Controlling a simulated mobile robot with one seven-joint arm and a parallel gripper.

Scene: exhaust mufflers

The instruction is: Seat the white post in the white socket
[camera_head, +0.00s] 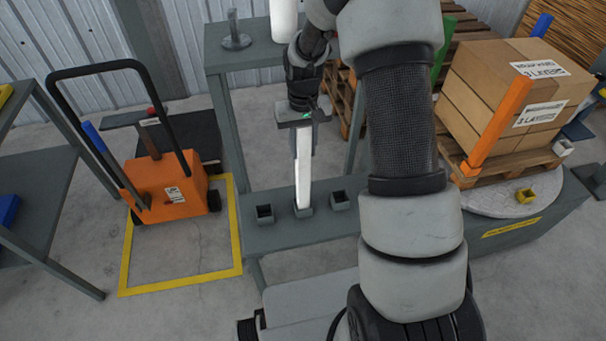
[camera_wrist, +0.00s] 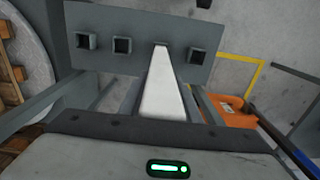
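The white post (camera_head: 304,178) stands about upright in the head view, its lower end at one of the small grey holders on a low bench. My gripper (camera_head: 303,128) is around the upper part of the post, pointing down. In the wrist view the white post (camera_wrist: 165,85) runs from the palm down to the row of holders. I cannot tell whether the fingers press on it or how deep its lower end sits. The white socket (camera_head: 563,147) is a small pale open box at the right, by a pallet corner, and looks empty.
Empty grey holders (camera_head: 264,213) flank the post. Stacked cartons (camera_head: 520,85) stand on a pallet on a round plate (camera_head: 505,197), with orange (camera_head: 500,125), blue and green corner posts. An orange pallet truck (camera_head: 165,187) stands at left.

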